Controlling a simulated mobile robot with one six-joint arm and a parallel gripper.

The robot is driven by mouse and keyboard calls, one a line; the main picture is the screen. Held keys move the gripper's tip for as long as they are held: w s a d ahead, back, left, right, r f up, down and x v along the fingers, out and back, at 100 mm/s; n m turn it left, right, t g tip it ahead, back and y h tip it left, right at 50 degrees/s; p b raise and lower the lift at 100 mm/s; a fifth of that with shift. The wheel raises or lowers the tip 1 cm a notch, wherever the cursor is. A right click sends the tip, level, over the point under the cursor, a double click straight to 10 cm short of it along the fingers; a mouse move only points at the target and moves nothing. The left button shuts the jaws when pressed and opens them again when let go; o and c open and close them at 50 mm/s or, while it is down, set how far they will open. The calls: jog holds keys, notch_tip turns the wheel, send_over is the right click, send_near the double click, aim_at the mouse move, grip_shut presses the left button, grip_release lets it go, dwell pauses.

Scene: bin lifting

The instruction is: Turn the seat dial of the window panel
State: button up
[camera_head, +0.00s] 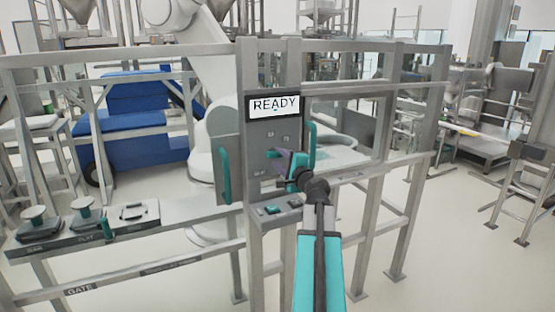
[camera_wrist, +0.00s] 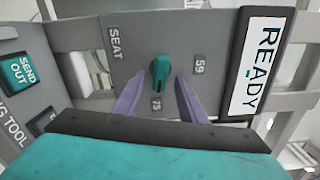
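The window panel (camera_head: 258,135) is a grey upright board with a lit READY display (camera_head: 273,105). Its seat dial (camera_wrist: 160,72) is a small teal knob beside the word SEAT in the wrist view, with labels 59 and 75 near it. A dark mark on the knob is toward the 75 label. The dial also shows small in the head view (camera_head: 271,153). My gripper (camera_wrist: 159,78) is open, its two purple fingers pointing at the panel, one on each side of the dial in the picture. Gaps show beside the knob; whether the tips reach its depth I cannot tell.
A teal SEND OUT button (camera_wrist: 22,70) is at the left of the wrist view. Teal handles (camera_head: 224,175) flank the panel in the head view. A bench (camera_head: 170,225) with knobbed items stands at left. Metal frame posts surround the panel; open floor lies in front.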

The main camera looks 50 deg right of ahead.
jog(key=b+v, duration=0.3)
jog(key=v, duration=0.6)
jog(key=shift+s+f+b, duration=0.1)
jog(key=shift+s+b, duration=0.1)
jog(key=shift+b, duration=0.2)
jog(key=b+v, duration=0.1)
jog(key=b, duration=0.3)
jog(key=shift+s+a+b, duration=0.15)
jog(key=shift+s+b, duration=0.1)
jog(key=shift+b, duration=0.1)
jog(key=shift+s+a+b, duration=0.15)
jog(key=shift+s+b, duration=0.1)
jog(key=shift+b, duration=0.3)
